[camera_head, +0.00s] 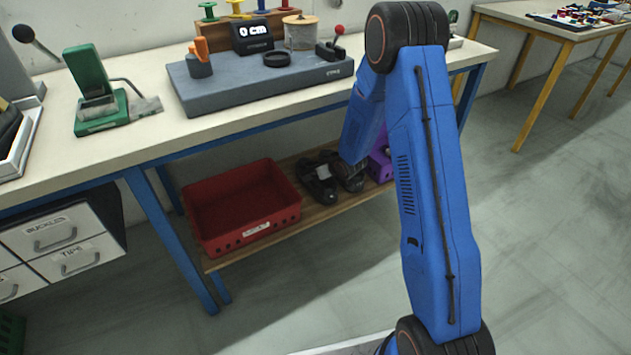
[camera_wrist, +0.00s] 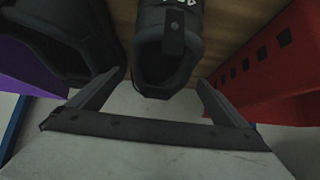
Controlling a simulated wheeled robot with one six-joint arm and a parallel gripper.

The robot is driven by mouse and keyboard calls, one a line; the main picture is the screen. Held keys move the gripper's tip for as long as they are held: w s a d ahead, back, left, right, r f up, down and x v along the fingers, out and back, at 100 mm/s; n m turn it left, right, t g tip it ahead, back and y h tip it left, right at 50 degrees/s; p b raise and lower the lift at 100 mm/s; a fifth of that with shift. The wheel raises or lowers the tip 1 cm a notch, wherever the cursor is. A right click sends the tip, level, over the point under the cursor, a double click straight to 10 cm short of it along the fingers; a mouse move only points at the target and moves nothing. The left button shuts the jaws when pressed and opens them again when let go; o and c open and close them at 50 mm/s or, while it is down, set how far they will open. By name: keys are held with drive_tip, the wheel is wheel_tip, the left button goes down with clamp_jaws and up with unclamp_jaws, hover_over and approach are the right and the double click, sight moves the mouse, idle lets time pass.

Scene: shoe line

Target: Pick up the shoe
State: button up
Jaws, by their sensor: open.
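Two dark shoes stand side by side on the lower wooden shelf under the bench. In the head view one shoe (camera_head: 317,182) is nearer the red bin and the other shoe (camera_head: 348,172) is nearer the purple bin. In the wrist view the shoe near the red bin (camera_wrist: 168,55) lies heel-end toward me, between the lines of my two fingers. The other shoe (camera_wrist: 60,40) is at left, close to the left finger. My gripper (camera_wrist: 160,79) is open and empty, with its fingers apart. In the head view my arm hides the gripper.
A red bin (camera_head: 205,222) stands left of the shoes on the shelf (camera_head: 240,258), and a purple bin (camera_head: 381,166) stands right. The red bin's wall (camera_wrist: 270,70) is close to the right finger. The workbench top (camera_head: 150,140) overhangs the shelf. The floor in front is clear.

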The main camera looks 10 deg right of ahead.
drive_tip(key=shift+w+x, duration=0.2)
drive_tip(key=shift+x, duration=2.75)
drive_tip(key=shift+d+r, duration=0.1)
drive_tip(key=shift+r, duration=0.1)
drive_tip(key=c, duration=1.5)
